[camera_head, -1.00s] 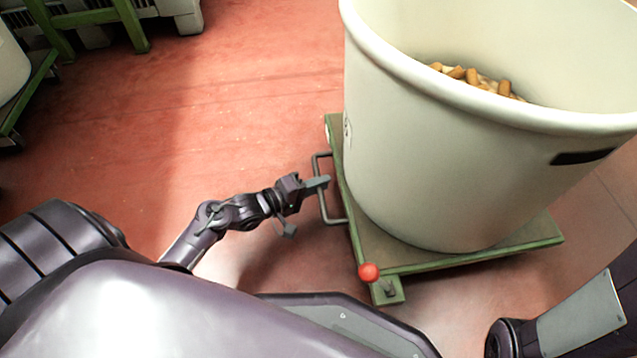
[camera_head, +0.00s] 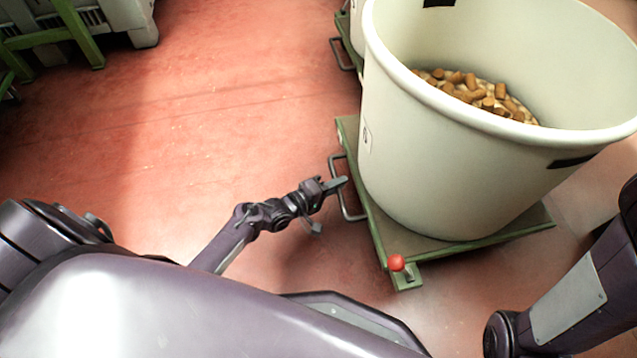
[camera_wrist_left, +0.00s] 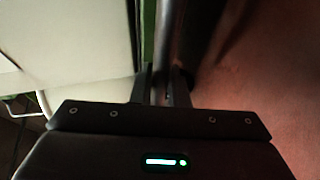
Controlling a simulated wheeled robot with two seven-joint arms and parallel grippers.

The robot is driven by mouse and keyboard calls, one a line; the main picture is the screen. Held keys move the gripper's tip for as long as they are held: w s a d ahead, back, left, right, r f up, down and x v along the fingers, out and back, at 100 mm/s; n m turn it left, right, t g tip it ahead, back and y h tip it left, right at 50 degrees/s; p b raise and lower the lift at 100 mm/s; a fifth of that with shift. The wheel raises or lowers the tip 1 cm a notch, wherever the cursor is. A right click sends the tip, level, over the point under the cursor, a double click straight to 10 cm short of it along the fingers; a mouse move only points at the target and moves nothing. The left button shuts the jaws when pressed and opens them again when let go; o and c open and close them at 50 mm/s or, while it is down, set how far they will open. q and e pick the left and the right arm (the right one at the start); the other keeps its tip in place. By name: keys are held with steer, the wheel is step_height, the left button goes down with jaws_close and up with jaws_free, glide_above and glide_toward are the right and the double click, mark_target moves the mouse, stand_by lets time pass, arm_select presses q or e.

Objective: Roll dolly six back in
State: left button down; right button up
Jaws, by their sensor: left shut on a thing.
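The dolly (camera_head: 440,244) is a green-framed platform on the red floor, carrying a large cream bin (camera_head: 450,170) with corks (camera_head: 480,95) inside. No number is legible on it. A grey loop handle (camera_head: 350,211) stands out from its left side. My left gripper (camera_head: 340,184) is shut on this handle. In the left wrist view the grey bar (camera_wrist_left: 165,40) runs between the two fingers (camera_wrist_left: 160,88). A red-knobbed lever (camera_head: 397,263) sits at the dolly's near corner. My right arm shows at the right edge, its gripper out of view.
Another dolly with a similar handle (camera_head: 341,55) and a pale bin (camera_head: 357,28) stands beyond, at the top. A green stand (camera_head: 75,28) and grey equipment (camera_head: 128,22) are at the top left. The red floor (camera_head: 210,110) on the left is clear.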

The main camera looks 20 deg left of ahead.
arm_select(q)
steer(key=w+d, duration=0.2)
steer(key=d, duration=0.1)
steer(key=w+d+b, duration=0.1)
steer(key=w+d, duration=0.2)
steer(key=d, duration=0.1)
steer(key=w+d+b, duration=0.1)
steer(key=w+d, duration=0.2)
steer(key=d, duration=0.1)
steer(key=shift+w+d, duration=0.15)
steer(key=shift+w, duration=0.05)
steer(key=shift+r, duration=0.1)
steer(key=shift+w+d, duration=0.1)
steer(key=c, duration=1.8)
jaws_free()
steer(key=o, duration=0.4)
steer(key=shift+w+d, duration=0.1)
steer(key=shift+d, duration=0.05)
